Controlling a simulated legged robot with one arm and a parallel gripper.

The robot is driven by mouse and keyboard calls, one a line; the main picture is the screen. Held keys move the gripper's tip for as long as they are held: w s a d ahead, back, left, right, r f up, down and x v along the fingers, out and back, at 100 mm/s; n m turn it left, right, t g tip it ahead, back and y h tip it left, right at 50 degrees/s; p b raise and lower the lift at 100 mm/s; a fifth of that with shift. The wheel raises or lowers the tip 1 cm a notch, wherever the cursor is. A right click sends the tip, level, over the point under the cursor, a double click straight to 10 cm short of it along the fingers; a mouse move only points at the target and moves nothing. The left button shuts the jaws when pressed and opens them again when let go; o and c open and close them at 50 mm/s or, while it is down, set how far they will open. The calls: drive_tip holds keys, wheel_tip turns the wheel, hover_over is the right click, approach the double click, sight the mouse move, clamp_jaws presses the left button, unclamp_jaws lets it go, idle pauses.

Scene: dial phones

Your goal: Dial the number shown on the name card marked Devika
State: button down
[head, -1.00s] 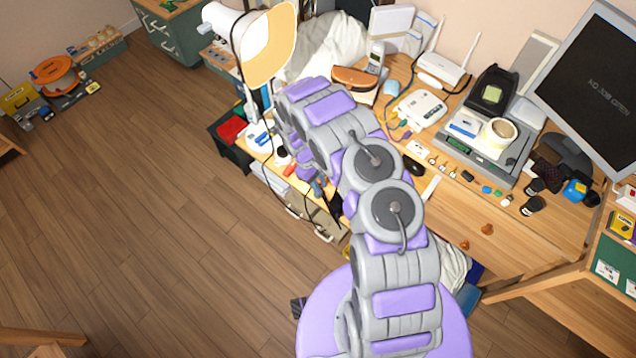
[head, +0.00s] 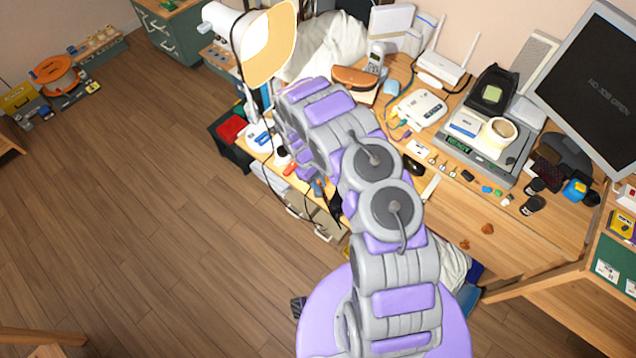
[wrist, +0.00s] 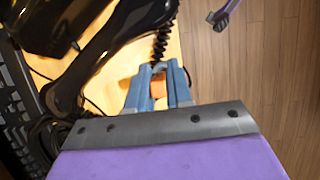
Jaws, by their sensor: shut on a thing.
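In the head view the fingers (head: 318,187) show small beside the left part of the desk. No dial and no card marked Devika can be made out; my arm hides part of the desk.
A black keyboard (wrist: 12,115) and loose dark cables lie at the left of the wrist view. A desk lamp (head: 265,45) stands near my arm. The desk holds a white router (head: 443,70), a scale (head: 485,150) and a monitor (head: 590,85).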

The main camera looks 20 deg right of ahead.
drive_tip(key=shift+f+b, duration=0.45)
drive_tip(key=shift+f, duration=0.65)
drive_tip(key=c, duration=0.9)
unclamp_jaws()
drive_tip(key=shift+c, duration=0.2)
drive_tip(key=p+v, duration=0.2)
drive_tip(key=v, duration=1.5)
drive_tip(key=shift+r, duration=0.2)
drive_tip(key=shift+w, duration=0.1)
